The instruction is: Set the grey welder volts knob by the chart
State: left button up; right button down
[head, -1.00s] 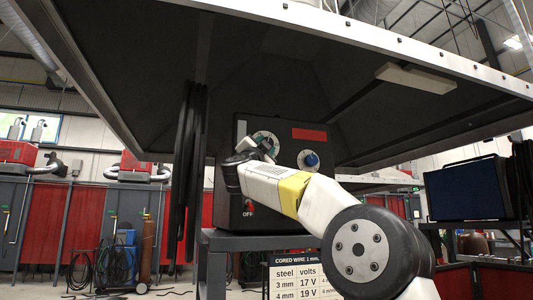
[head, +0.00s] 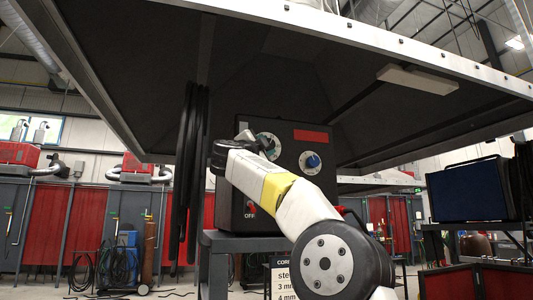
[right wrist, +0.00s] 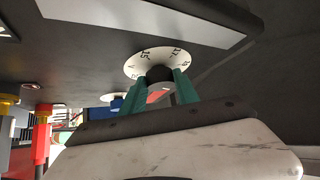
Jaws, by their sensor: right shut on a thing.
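The welder (head: 290,135) is a dark box on a stand under the hood. Its left white dial (head: 274,144) is partly hidden behind my right arm. In the right wrist view my right gripper (right wrist: 160,82), with teal fingers, is shut on the dark grey knob (right wrist: 159,74) in the middle of a white numbered dial (right wrist: 136,68). Much of the scale is hidden or too small to read. The chart (head: 281,272) stands low in the head view, mostly covered by my right arm. My left gripper is in neither view.
A blue knob (head: 313,161) on a second white dial sits to the right on the panel. A red switch (head: 251,208) marked OFF is at the lower left. Black cables (head: 188,170) hang left of the welder. The metal hood (head: 270,60) spans overhead.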

jog(key=c, duration=0.9)
grip_release()
jog(key=shift+d+n, duration=0.1)
jog(key=shift+n, duration=0.2)
